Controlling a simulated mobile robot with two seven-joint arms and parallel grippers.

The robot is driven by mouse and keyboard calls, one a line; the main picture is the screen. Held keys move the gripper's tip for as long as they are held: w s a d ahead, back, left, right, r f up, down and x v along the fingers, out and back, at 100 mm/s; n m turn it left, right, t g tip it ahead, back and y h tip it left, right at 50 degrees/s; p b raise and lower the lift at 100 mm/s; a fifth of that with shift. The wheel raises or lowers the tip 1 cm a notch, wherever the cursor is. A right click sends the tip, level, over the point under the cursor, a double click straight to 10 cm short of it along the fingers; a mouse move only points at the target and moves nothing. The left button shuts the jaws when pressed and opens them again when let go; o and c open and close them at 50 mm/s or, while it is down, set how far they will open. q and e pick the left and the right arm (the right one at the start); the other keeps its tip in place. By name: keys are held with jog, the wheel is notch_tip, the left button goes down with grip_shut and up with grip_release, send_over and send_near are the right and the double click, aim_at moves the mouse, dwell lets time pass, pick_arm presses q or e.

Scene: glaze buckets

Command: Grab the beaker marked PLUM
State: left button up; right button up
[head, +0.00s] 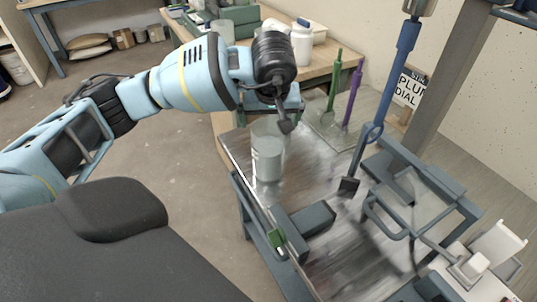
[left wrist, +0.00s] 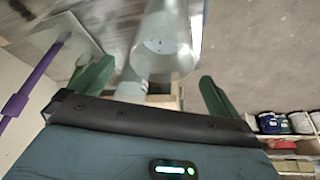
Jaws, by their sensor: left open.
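A clear beaker (head: 268,165) stands upright on the metal-topped table in the head view. It has a small pale marking that I cannot read. My left gripper (head: 284,122) is open just above and beside its rim, pointing down. In the left wrist view the beaker (left wrist: 163,50) shows just beyond and between the two spread green fingers of my left gripper (left wrist: 155,86). It does not appear gripped. Another clear beaker (head: 222,33) stands on the wooden bench behind. I cannot tell which one is marked PLUM. My right gripper is not in view.
Green (head: 335,85) and purple (head: 352,95) upright tools and a tall blue one (head: 385,95) stand right of the beaker. A white bottle (head: 301,42) is on the bench. A dark block (head: 312,219) lies in front.

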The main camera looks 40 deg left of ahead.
aim_at(268, 130)
pick_arm(q)
jog(key=shift+s+x, duration=0.2)
jog(key=shift+x, duration=2.5)
jog(key=shift+d, duration=0.1)
jog(key=shift+s, duration=0.1)
jog(key=c, duration=2.1)
